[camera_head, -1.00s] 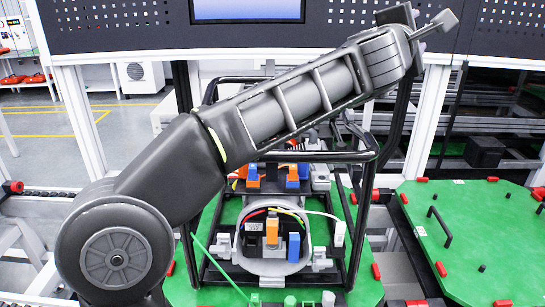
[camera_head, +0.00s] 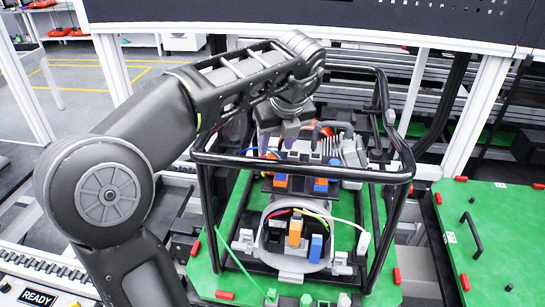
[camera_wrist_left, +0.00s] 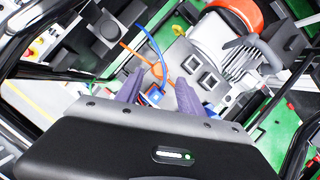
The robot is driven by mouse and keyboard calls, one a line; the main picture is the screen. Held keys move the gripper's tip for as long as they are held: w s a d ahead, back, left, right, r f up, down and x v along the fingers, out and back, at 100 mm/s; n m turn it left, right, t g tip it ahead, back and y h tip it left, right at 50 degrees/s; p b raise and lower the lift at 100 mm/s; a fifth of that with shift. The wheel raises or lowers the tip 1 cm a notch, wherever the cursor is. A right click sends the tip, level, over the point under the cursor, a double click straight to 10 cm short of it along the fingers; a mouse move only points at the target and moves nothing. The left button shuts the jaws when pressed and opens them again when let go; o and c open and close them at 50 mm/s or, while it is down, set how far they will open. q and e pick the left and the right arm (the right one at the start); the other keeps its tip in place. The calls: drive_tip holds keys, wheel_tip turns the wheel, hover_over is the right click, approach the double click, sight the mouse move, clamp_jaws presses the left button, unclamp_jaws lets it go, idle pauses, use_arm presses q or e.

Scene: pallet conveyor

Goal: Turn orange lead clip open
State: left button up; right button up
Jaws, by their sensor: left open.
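In the head view, orange clips show on the unit inside the black tubular frame: an upper orange clip (camera_head: 281,181) and a lower orange clip (camera_head: 295,232). My left gripper (camera_head: 283,138) points down inside the frame, above and behind the upper clips. In the left wrist view its purple fingers (camera_wrist_left: 160,92) are apart. An orange lead (camera_wrist_left: 163,70) and a blue lead (camera_wrist_left: 150,42) show ahead of the fingers, with a blue clip (camera_wrist_left: 153,97) between them. I cannot tell whether the orange clip is open.
The black tubular frame (camera_head: 300,172) surrounds the unit, with its top bar close to my arm. A green pallet (camera_head: 210,272) lies beneath. Another green pallet (camera_head: 500,220) with a black handle is at right. A grey motor-like part (camera_wrist_left: 220,50) shows in the left wrist view.

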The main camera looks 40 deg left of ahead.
sight(273, 156)
use_arm(q)
drive_tip(key=shift+p+x, duration=0.5)
drive_tip(key=shift+x, duration=3.3)
drive_tip(key=shift+c, duration=0.5)
clamp_jaws()
